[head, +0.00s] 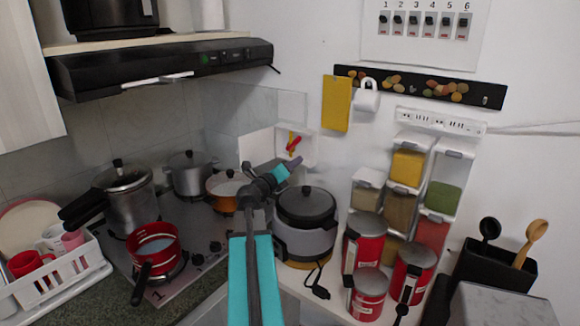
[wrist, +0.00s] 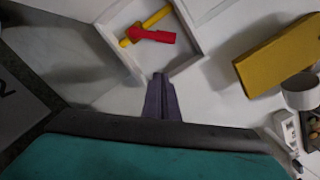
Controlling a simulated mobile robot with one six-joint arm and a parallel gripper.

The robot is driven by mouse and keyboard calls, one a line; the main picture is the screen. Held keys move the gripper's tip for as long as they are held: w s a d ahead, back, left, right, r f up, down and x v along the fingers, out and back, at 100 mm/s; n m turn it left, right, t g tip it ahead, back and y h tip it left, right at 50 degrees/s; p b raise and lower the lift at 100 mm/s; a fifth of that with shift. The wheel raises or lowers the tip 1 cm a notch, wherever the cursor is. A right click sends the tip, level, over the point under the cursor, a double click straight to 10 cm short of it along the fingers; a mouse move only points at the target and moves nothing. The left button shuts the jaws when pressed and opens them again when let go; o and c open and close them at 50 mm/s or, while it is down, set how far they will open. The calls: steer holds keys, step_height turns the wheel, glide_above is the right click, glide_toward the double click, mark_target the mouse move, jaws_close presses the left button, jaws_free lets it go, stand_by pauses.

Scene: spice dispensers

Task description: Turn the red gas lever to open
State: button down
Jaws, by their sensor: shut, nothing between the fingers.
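The red gas lever (head: 293,145) sits on a yellow pipe (head: 290,136) inside a white recessed box (head: 312,148) in the wall. In the wrist view the red lever (wrist: 152,36) shows near the top, lying across the slanted yellow pipe (wrist: 158,16). My gripper (head: 294,163) is just below the box in the head view. In the wrist view its dark fingers (wrist: 161,84) are together and empty, in front of the box's lower rim, apart from the lever.
A grey rice cooker (head: 305,228) stands below my gripper. The stove with several pots, including a red pot (head: 153,250), is to the left. A yellow board (head: 336,104) and white mug (head: 366,97) hang right of the box. Spice dispensers (head: 407,168) stand further right.

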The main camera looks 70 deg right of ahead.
mark_target(295, 143)
steer(key=shift+w+d+r+p, duration=0.3)
steer(key=shift+d+r+p, duration=0.15)
steer(key=shift+d, duration=0.35)
steer(key=shift+w+d+r+p, duration=0.35)
steer(key=shift+d+r, duration=0.15)
steer(key=shift+d, duration=0.25)
steer(key=shift+w+d+r+p, duration=0.35)
steer(key=shift+d+r, duration=0.1)
steer(key=shift+d, duration=0.35)
steer(key=shift+r, duration=0.1)
